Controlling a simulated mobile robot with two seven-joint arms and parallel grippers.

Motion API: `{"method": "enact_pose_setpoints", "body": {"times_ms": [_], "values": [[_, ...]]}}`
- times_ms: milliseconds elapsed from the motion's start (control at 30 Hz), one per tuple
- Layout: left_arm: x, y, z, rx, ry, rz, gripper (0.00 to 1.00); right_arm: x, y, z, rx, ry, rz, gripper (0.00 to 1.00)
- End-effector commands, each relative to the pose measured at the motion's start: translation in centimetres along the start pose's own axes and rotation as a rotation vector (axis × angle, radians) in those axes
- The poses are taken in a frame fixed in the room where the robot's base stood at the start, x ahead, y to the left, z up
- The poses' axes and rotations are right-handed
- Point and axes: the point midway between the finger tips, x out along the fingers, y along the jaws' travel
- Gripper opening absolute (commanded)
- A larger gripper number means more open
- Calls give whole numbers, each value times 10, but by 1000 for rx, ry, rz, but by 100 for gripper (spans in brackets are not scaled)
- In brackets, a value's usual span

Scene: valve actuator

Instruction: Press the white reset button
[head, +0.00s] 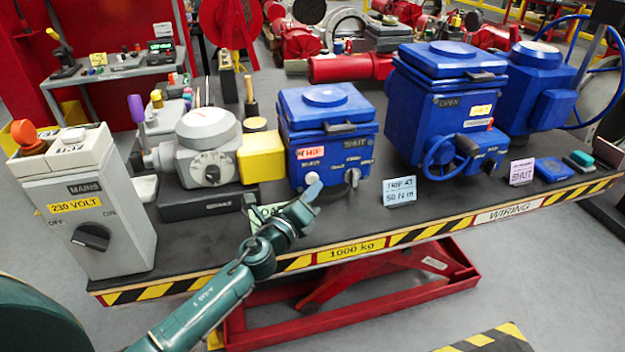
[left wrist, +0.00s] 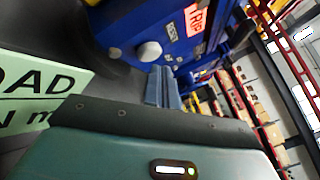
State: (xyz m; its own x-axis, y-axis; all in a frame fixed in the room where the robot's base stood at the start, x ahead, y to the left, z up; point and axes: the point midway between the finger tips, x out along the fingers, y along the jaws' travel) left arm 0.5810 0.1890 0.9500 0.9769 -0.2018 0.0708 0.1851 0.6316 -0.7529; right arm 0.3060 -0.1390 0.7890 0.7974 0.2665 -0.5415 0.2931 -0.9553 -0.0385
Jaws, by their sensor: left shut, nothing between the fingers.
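The blue actuator (head: 327,110) with a pink TRIP label stands mid-table. On its front, a round white button (head: 311,178) sits at the lower left, partly behind my fingertips. In the left wrist view, the white button (left wrist: 149,51) shows beside a small label, with another smaller pale knob near it. My left gripper (head: 313,191) is shut and empty, just in front of the actuator's lower left front. Its closed blue-grey fingers (left wrist: 163,88) point toward the panel near the button. A small gap seems to remain, but I cannot tell contact for sure. My right gripper is not in view.
A green card (head: 262,216) stands by my left wrist. A grey actuator with a yellow box (head: 261,157) is to the left, and the grey MAINS box (head: 85,205) further left. A larger blue actuator (head: 448,110) with a handwheel stands right. The black table's front edge (head: 350,250) is striped.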

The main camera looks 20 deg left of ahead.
Motion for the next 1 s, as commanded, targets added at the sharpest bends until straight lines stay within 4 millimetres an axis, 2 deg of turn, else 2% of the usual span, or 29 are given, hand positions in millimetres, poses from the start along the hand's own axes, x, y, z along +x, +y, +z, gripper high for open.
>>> {"method": "enact_pose_setpoints", "body": {"times_ms": [1000], "values": [[8, 6, 6, 1, -1, 0, 0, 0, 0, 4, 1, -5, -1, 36]]}}
